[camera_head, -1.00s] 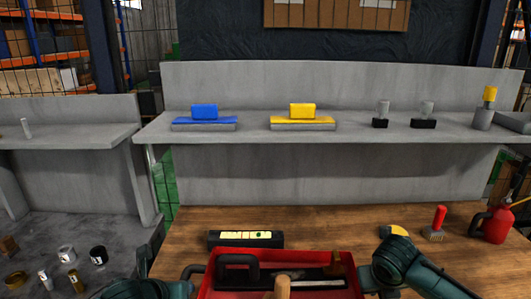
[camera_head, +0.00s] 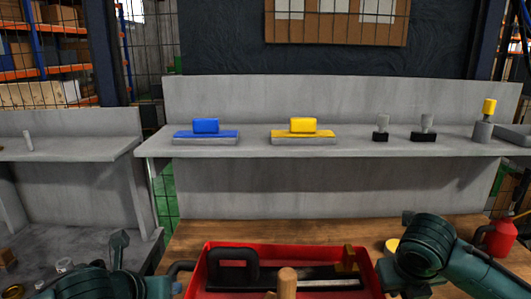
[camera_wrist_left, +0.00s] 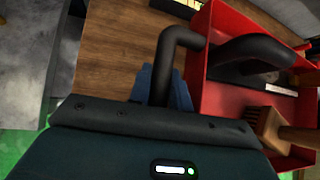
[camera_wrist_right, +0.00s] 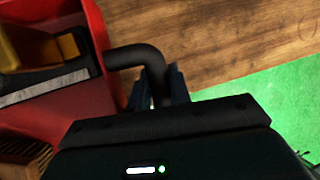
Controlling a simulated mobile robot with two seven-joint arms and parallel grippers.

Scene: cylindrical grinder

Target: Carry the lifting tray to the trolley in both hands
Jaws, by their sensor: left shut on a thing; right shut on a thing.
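The lifting tray (camera_head: 300,254) is a red open box with black side handles, low in the middle of the head view. It holds a black-handled tool (camera_head: 232,264), a flat metal strip, a yellowish block and a wooden-handled brush (camera_wrist_left: 267,125). My left gripper (camera_wrist_left: 165,85) is shut on the tray's left black handle (camera_wrist_left: 172,48). My right gripper (camera_wrist_right: 163,85) is shut on the right black handle (camera_wrist_right: 135,57). In the head view both jaws are mostly hidden by my wrists. I cannot make out a trolley.
The wooden bench (camera_head: 330,230) lies beyond and below the tray. A red can (camera_head: 500,237) stands at its right. A grey shelf (camera_head: 350,147) behind carries a blue block (camera_head: 206,126), a yellow block (camera_head: 303,126) and small fixtures. Green floor (camera_wrist_right: 275,110) shows at the right.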

